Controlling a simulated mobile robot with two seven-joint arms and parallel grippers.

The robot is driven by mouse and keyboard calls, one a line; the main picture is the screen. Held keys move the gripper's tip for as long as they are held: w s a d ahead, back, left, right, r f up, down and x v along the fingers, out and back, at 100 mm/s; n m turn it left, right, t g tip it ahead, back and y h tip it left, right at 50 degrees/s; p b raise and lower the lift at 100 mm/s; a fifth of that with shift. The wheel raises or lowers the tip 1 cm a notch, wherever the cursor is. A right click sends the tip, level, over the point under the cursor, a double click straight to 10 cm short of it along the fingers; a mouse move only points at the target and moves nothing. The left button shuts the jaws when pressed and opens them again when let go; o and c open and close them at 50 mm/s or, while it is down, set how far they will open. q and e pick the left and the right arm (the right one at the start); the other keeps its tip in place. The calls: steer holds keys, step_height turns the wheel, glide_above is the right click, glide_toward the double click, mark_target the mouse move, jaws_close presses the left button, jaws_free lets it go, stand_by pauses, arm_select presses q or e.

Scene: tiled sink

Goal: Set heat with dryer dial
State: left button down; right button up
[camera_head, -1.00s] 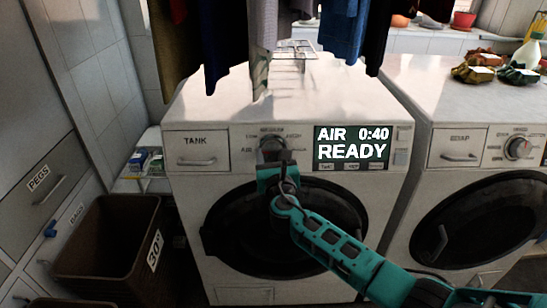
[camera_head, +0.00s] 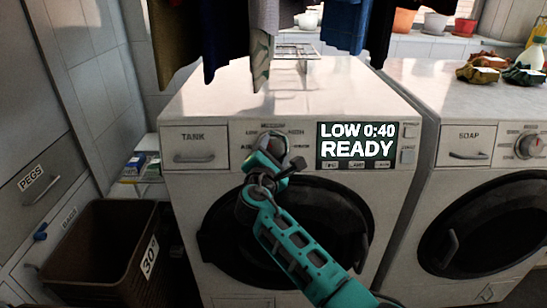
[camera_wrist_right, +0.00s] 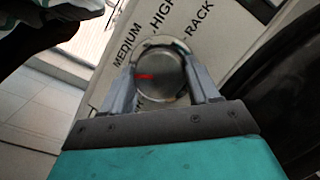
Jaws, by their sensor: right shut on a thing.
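The dryer (camera_head: 190,185) stands in the middle of the head view. Its display (camera_head: 355,146) reads "LOW 0:40 READY". The dial (camera_wrist_right: 160,74) is round and grey with a red mark, seen in the right wrist view among the labels MEDIUM, HIGH and RACK; other labels are hidden. My right gripper (camera_head: 272,143) is at the dial in the head view and covers most of it. In the right wrist view the fingers of my right gripper (camera_wrist_right: 162,84) sit on both sides of the dial, shut on it. My left gripper is not in view.
The dryer's round door (camera_head: 340,225) is below the dial, behind my right arm. A second machine (camera_head: 455,150) stands to the right. Clothes (camera_head: 222,40) hang above the dryer. A brown basket (camera_head: 95,235) stands at the left by drawers.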

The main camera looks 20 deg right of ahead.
steer(key=m, duration=0.2)
steer(key=m+g, duration=0.1)
steer(key=m, duration=0.2)
steer(key=shift+a+g+h+b, duration=0.15)
steer(key=shift+g+h+b, duration=0.15)
steer(key=shift+h+b, duration=0.1)
steer(key=shift+m+g, duration=0.4)
steer(key=shift+m, duration=0.9)
steer(key=o, duration=1.1)
steer(key=shift+c, duration=0.2)
